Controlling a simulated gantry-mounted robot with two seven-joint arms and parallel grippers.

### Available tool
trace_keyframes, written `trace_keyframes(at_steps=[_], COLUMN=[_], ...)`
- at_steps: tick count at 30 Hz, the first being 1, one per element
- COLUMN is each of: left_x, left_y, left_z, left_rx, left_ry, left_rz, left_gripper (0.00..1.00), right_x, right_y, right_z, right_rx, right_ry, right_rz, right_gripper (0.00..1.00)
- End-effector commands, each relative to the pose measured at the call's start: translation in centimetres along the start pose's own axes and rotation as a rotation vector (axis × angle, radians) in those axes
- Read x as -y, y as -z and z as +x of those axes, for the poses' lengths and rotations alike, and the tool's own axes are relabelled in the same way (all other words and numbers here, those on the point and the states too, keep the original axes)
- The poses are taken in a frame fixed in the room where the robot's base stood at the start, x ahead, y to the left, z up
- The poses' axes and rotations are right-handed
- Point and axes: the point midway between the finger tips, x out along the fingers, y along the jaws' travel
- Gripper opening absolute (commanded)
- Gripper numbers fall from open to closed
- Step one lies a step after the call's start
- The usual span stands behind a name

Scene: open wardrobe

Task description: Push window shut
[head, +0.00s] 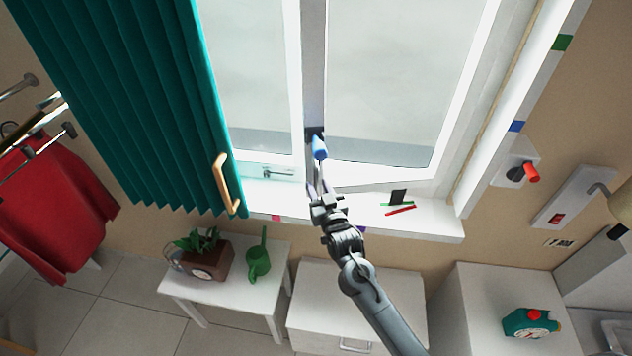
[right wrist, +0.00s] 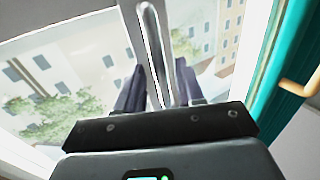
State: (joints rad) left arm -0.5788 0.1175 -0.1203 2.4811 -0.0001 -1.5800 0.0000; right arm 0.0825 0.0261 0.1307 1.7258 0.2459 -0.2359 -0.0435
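The window (head: 400,80) has a white frame and a large right-hand pane. The lower edge of that sash (head: 385,172) runs at a slant to the sill, so it looks ajar. My left gripper is not in view.
A teal curtain (head: 130,90) with a wooden handle (head: 225,183) hangs at the left. The white sill (head: 430,215) carries a small dark item (head: 398,197) and a red strip (head: 401,210). A plant box (head: 208,262) and green watering can (head: 258,262) stand below.

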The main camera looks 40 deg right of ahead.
Motion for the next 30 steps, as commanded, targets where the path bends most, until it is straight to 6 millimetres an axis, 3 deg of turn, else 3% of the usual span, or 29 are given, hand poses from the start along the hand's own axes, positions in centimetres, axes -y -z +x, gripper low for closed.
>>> trace_keyframes(at_steps=[6,18,25,30], left_x=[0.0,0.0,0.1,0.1], left_y=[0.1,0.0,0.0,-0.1], left_z=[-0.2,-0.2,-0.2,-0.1], left_rx=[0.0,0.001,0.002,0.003], left_ry=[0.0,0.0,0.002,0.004], left_rz=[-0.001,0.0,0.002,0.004], left_gripper=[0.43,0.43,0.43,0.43], right_x=[0.0,0.0,0.0,-0.3], right_y=[0.0,-0.1,-0.1,-0.1], right_z=[2.0,2.5,2.5,2.7], right_rx=[0.0,0.001,0.001,0.0], right_ry=[-0.001,0.0,0.0,-0.008], right_rz=[0.0,0.0,0.0,0.0], right_gripper=[0.38,0.38,0.02,0.0])
